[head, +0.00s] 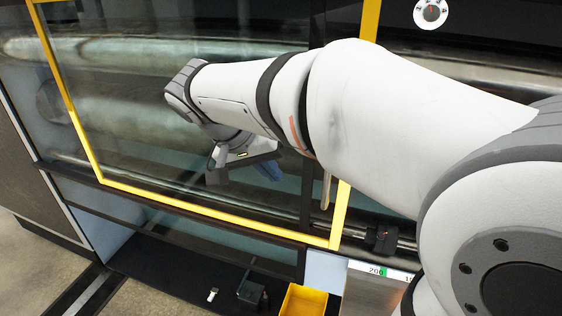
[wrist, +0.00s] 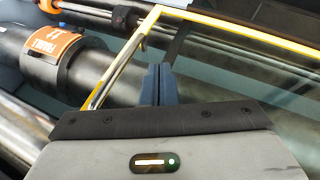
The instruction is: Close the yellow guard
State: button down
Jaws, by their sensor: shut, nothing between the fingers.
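The yellow guard (head: 200,210) is a yellow frame around a clear pane on the front of the machine, at the left and middle of the head view. Rollers show through it. In the wrist view its yellow frame (wrist: 225,29) crosses the top, with a pale bar-like handle (wrist: 118,70) along its left side. My gripper (head: 269,170) is in front of the pane, left of the frame's right side. Its blue fingertips (wrist: 159,84) are shut together and empty, just right of the handle in the picture. I cannot tell whether they touch the guard.
A yellow bin (head: 303,300) and a small dark box (head: 251,292) sit below the guard. A round dial (head: 430,12) is at the top right. A roller with an orange label (wrist: 57,47) lies left of the guard's edge in the wrist view. My arm hides much of the right.

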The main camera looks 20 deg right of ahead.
jog(key=d+f+m+h+p, duration=0.1)
jog(key=d+f+p, duration=0.2)
jog(key=d+f, duration=0.3)
jog(key=w+d, duration=0.1)
jog(key=d, duration=0.2)
jog(key=shift+f, duration=0.25)
